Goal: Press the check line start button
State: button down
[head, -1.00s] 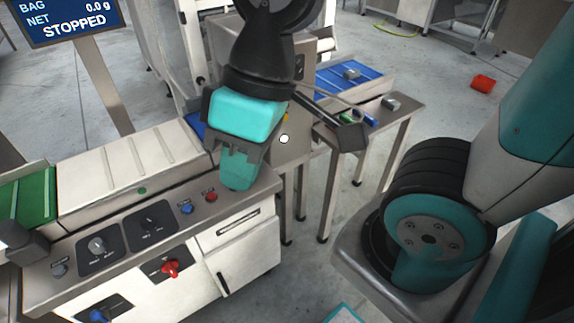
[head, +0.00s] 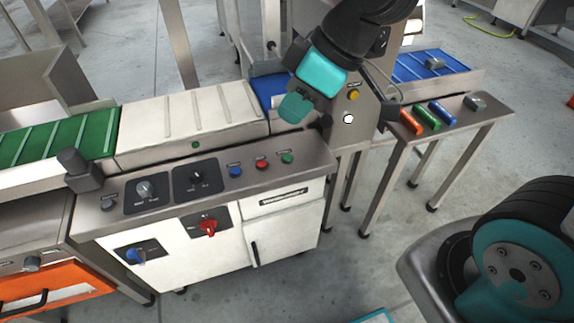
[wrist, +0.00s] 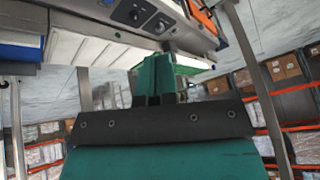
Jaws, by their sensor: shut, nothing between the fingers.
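The control panel (head: 215,185) has a blue button (head: 236,171), a red button (head: 261,165) and a green button (head: 287,158) in a row near its right end. Their labels are too small to read, so I cannot tell by name which is the check line start button. A post right of the panel carries a yellow button (head: 353,95) and a white round button (head: 348,118). My gripper (head: 293,108) is shut and empty, above and behind the green button, apart from it. The shut fingers show in the wrist view (wrist: 154,78), with part of the panel beyond.
A green belt (head: 60,140), white covers (head: 190,120) and a blue belt run behind the panel. Black knobs, a red switch (head: 208,226) and a blue switch (head: 135,256) are nearby. A side table (head: 470,125) holds coloured blocks.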

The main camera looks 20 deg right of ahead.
jog(key=w+d+f+n+t+b, duration=0.2)
jog(key=w+d+f+n+b, duration=0.1)
jog(key=w+f, duration=0.6)
jog(key=w+d+f+n+t+b, duration=0.2)
jog(key=w+f+n+t+b, duration=0.1)
jog(key=w+f, duration=0.7)
jog(key=shift+w+d+n+b, duration=0.15)
jog(key=shift+d+n+b, duration=0.2)
jog(key=shift+b, duration=0.2)
jog(key=shift+f+y, duration=0.1)
jog(key=shift+y, duration=0.2)
jog(key=b, duration=0.5)
send_over(287, 158)
notch_tip(287, 158, down, 8)
jog(key=shift+r, duration=0.2)
jog(key=shift+f+b, duration=0.55)
jog(key=shift+f, duration=0.1)
jog(key=shift+f+b, duration=0.35)
jog(key=shift+b, duration=0.2)
